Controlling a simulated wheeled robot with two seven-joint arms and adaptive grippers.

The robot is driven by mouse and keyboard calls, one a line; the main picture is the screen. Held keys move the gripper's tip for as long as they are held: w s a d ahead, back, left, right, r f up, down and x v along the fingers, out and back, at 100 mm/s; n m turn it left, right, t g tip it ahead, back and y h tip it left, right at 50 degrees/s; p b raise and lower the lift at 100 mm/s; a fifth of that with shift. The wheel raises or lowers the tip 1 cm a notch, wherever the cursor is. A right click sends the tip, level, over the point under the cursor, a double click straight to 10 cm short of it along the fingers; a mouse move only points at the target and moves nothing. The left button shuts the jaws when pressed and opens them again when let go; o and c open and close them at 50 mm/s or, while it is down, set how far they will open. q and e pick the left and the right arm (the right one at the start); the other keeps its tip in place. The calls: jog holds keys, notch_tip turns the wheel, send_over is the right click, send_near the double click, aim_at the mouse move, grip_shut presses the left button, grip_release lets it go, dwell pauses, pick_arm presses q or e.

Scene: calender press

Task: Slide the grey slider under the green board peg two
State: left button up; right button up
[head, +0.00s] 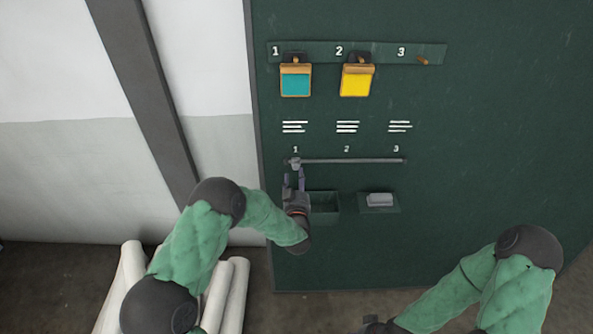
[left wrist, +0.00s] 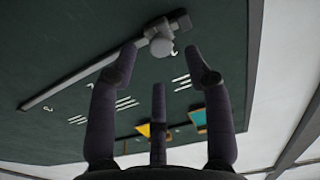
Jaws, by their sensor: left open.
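The grey slider (head: 295,162) sits at the left end of the horizontal rail (head: 355,161), under the small number 1. The green board (head: 500,130) carries the rail. My left gripper (head: 294,178) is just below the slider, open and empty, with its fingers pointing up at it. In the left wrist view the slider's round knob (left wrist: 161,46) shows beyond and between the open fingers (left wrist: 162,65), apart from them. Peg two (head: 356,60) holds a yellow tag (head: 356,82). My right gripper (head: 376,325) is at the bottom edge, partly cut off; its jaws cannot be made out.
A teal tag (head: 295,82) hangs on peg one, and peg three (head: 423,61) is bare. Below the rail are an open dark bin (head: 323,203) and a small ledge (head: 392,209) with a pale block (head: 380,199). The rail right of the slider is clear. White rolls (head: 236,290) stand lower left.

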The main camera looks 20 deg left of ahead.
aim_at(296, 168)
pick_arm(q)
jog(key=shift+b+x, duration=0.4)
jog(key=shift+x, duration=2.15)
grip_shut()
